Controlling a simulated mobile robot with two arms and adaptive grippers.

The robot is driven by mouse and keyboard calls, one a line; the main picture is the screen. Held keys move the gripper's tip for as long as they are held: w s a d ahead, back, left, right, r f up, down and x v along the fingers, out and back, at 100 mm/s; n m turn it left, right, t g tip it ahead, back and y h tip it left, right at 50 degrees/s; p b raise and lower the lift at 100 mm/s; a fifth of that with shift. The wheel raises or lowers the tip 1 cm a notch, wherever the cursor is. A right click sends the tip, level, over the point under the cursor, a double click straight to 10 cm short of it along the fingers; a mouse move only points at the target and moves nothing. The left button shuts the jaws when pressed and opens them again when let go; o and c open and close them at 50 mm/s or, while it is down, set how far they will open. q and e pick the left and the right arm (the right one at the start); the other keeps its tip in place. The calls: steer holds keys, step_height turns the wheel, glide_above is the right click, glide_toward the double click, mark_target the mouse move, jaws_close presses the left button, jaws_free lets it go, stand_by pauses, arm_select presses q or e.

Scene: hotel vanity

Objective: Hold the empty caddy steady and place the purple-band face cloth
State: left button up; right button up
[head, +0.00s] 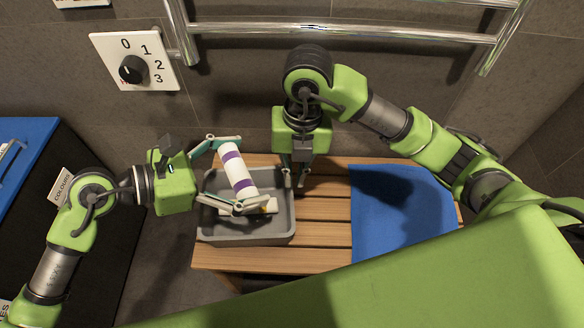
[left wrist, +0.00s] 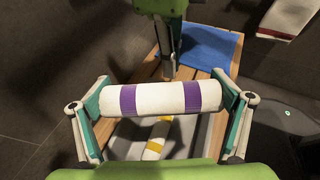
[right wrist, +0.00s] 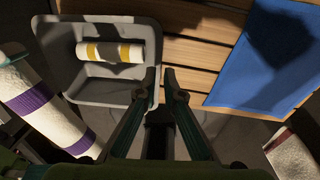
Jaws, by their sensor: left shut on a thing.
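The purple-band face cloth (head: 238,172), a white roll with two purple bands, is gripped at its two ends by my left gripper (head: 222,172). It is held tilted above the grey caddy (head: 245,232) on the slatted bench. It also shows in the left wrist view (left wrist: 160,99) and at the left of the right wrist view (right wrist: 42,110). The caddy is not empty: a yellow-band cloth (right wrist: 110,51) lies inside. My right gripper (head: 295,178) points down at the caddy's right rim, its fingers close together (right wrist: 161,75). Whether they pinch the rim is unclear.
A blue mat (head: 400,215) covers the bench's right part. Bare wooden slats (head: 325,205) lie between mat and caddy. A chrome towel rail (head: 345,32) and a dial panel (head: 135,62) are on the wall behind. A dark cabinet with a blue top (head: 30,145) stands left.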

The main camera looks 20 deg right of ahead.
steer(key=shift+t, duration=0.3)
steer(key=f, duration=0.7)
steer(key=w+a+f, duration=0.1)
steer(key=f, duration=0.3)
steer(key=shift+a, duration=0.1)
jaws_close()
arm_select(q)
steer(key=shift+f, duration=0.1)
